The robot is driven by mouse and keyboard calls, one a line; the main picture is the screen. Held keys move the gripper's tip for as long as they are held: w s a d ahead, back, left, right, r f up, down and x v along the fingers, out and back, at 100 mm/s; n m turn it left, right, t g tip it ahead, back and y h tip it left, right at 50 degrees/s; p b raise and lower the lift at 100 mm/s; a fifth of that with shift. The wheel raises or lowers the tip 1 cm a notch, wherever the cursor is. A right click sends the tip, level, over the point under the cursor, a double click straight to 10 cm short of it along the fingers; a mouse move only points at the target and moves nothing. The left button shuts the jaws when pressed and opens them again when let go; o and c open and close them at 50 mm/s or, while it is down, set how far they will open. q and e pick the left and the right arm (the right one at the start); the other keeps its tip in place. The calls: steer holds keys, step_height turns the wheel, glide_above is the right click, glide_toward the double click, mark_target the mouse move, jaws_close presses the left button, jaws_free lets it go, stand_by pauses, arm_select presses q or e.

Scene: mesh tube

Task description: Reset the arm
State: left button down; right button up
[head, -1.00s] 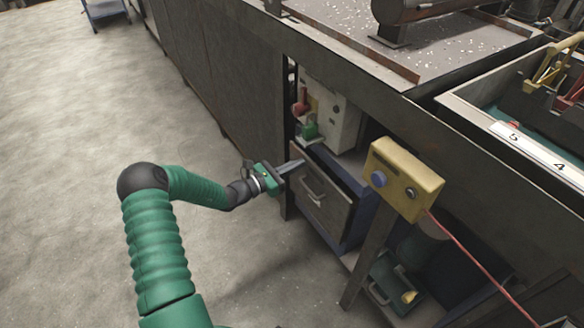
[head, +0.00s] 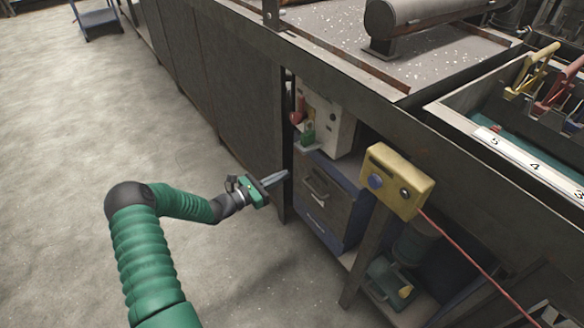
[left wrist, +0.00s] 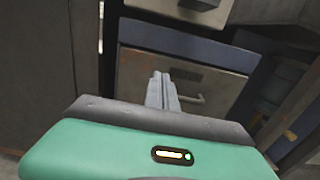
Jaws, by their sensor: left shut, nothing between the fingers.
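My left arm comes in from the left in the head view, with a green sleeve and a dark elbow. My left gripper (head: 274,180) is shut and empty, its grey fingers together, in front of the lower cabinet and apart from it. In the left wrist view the shut fingers (left wrist: 162,90) point toward a drawer front (left wrist: 185,88) with a bar handle. The drawer unit (head: 326,197) stands under the bench, and its upper drawer looks pushed in. My right gripper is not in view.
A yellow box with a blue button (head: 399,181) is fixed on a post right of the drawers. A white unit with red and green parts (head: 322,122) sits above them. A tray with coloured handles (head: 470,128) is at right. Open floor (head: 70,150) lies left.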

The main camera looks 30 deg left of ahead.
arm_select(q)
steer(key=p+v, duration=0.2)
steer(key=v, duration=0.3)
steer(key=s+d+m+g+h, duration=0.4)
steer(key=d+m+g, duration=0.4)
steer(key=d, duration=0.6)
steer(key=s+d+m+g+y, duration=0.6)
steer(key=s+d+m+g, duration=0.25)
steer(key=s+m, duration=0.45)
steer(key=s+r+m+t+y+p, duration=0.1)
steer(key=r+m+p, duration=0.4)
steer(key=r+p, duration=1.2)
steer(key=s+r+m+t+y+p, duration=0.1)
steer(key=r+m+y+p, duration=0.3)
steer(key=r+p, duration=1.3)
step_height(320, 180, up, 7)
steer(key=shift+s+a+f+m, duration=0.15)
steer(key=shift+s+a+m, duration=0.15)
steer(key=shift+s+m, duration=0.4)
